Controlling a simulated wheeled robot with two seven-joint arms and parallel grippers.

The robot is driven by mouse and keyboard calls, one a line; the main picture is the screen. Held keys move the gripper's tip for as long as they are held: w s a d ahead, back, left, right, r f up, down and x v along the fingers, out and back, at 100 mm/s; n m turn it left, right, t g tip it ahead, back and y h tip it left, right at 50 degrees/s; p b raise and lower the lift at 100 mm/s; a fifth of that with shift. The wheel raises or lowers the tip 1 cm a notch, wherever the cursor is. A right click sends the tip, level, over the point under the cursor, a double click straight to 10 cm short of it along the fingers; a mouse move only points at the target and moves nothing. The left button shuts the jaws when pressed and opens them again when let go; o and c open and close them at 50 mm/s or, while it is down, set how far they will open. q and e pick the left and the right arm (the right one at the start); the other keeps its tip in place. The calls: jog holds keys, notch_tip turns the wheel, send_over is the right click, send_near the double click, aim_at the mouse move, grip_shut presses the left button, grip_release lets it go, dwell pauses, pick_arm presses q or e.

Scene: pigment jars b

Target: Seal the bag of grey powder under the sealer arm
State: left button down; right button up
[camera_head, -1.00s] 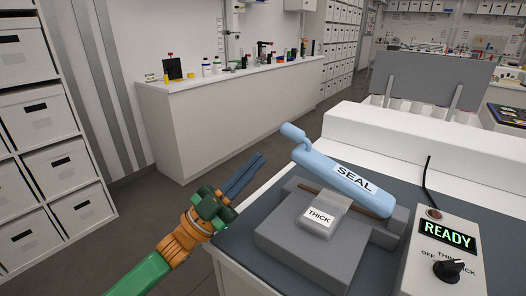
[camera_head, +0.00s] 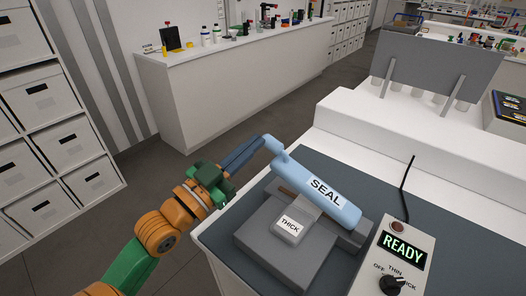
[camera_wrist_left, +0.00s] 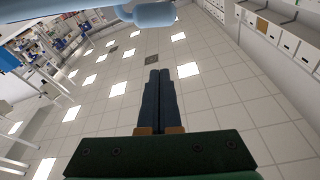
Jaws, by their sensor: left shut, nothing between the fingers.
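The light blue sealer arm (camera_head: 325,190), marked SEAL, slopes across the grey sealer base (camera_head: 262,246). Its rounded handle end is at the upper left. A small bag labelled THICK (camera_head: 291,229) lies on the base, with its upper end reaching under the arm. The powder inside is hard to make out. My left gripper (camera_head: 259,145) is shut and empty, its dark blue fingertips close beside the handle end. I cannot tell if they touch. The wrist view shows the shut fingers (camera_wrist_left: 160,75) with the handle (camera_wrist_left: 153,15) beyond them. My right gripper is not in view.
A control box (camera_head: 415,228) with a lit READY display and a black dial (camera_head: 391,284) stands at the right of the sealer; the dial's setting is unclear. A cable runs behind it. A white ledge (camera_head: 430,170) rises behind the mat.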

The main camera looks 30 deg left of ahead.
pick_arm(q)
jog(key=shift+w+f, duration=0.45)
jog(key=shift+w, duration=0.3)
jog(key=shift+w+f, duration=0.5)
jog(key=shift+w, duration=0.3)
jog(key=shift+w+f, duration=0.45)
jog(key=shift+w, duration=0.3)
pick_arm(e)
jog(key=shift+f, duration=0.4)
pick_arm(q)
jog(key=f+n+b, duration=0.1)
jog(key=a+f+n+b, duration=0.1)
jog(key=f, duration=0.1)
jog(key=a+f+b, duration=0.1)
jog(key=shift+w+f+n+y, duration=0.15)
jog(key=shift+f+n+y, duration=0.25)
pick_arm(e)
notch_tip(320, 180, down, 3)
